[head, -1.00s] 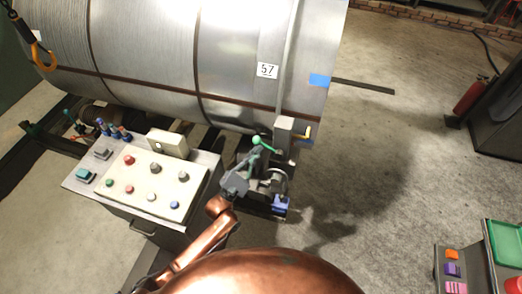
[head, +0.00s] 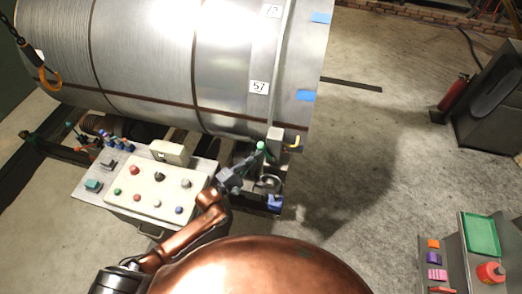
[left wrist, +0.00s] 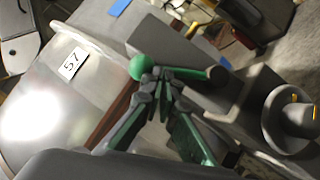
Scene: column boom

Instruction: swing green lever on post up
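The green lever shows its round knob (head: 261,146) beside the drum's right end in the head view. In the left wrist view its green knob (left wrist: 137,67) and green rod (left wrist: 188,73) lie across my fingertips, with the rod running right to a grey hub. My left gripper (head: 253,160) reaches up to the lever from below left. In the left wrist view the fingers of my left gripper (left wrist: 158,80) come together on the rod just beside the knob. The fingers hide part of the rod. My right gripper is not in view.
A large metal drum (head: 200,60) fills the back. A button panel (head: 155,190) stands left of my left arm. A grey box with a yellow handle (head: 295,146) is close right of the lever. A side table with a green tray (head: 482,235) is at right. The floor between is clear.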

